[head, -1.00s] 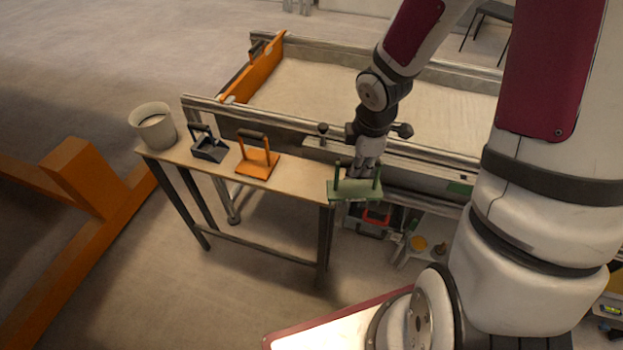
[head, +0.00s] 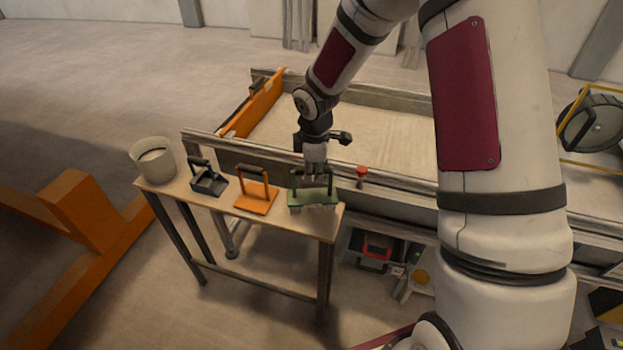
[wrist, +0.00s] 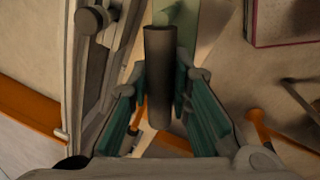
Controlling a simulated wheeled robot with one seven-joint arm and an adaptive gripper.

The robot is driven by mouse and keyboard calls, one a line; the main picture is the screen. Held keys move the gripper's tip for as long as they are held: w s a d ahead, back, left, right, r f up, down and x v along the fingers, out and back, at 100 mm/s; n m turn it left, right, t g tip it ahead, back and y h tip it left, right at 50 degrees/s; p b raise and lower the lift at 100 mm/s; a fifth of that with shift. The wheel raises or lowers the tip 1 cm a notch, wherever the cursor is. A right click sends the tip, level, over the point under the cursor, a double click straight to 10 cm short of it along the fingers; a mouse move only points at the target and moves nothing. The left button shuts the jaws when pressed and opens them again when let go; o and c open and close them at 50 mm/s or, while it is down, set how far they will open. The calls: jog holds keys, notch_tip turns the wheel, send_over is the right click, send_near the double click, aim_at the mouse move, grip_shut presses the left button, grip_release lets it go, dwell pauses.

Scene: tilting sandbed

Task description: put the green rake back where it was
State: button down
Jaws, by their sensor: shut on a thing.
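The green rake (head: 313,196) is at the right end of the narrow wooden table (head: 231,205), tines pointing down. My gripper (head: 314,177) is above it and shut on its dark handle. In the wrist view the dark handle (wrist: 159,78) lies between the fingers of my gripper (wrist: 160,108), with part of the green rake (wrist: 186,22) beyond. The rake looks level; I cannot tell whether its tines touch the tabletop.
An orange tool (head: 256,192) stands on the table left of the rake. A dark scoop-like tool (head: 207,181) and a pale bucket (head: 152,160) stand farther left. The sandbed (head: 372,127) with its metal rail lies behind. A red knob (head: 361,172) is right of my gripper.

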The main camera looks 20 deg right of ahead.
aim_at(311, 195)
jog(key=shift+w+a, duration=0.15)
jog(key=shift+w, duration=0.05)
notch_tip(311, 195, down, 3)
jog(key=shift+s+r+p, duration=0.1)
jog(key=shift+r+p, duration=0.05)
jog(key=shift+p, duration=0.15)
jog(key=shift+f, duration=0.55)
jog(key=c, duration=1.5)
grip_release()
jog(key=shift+o, duration=0.2)
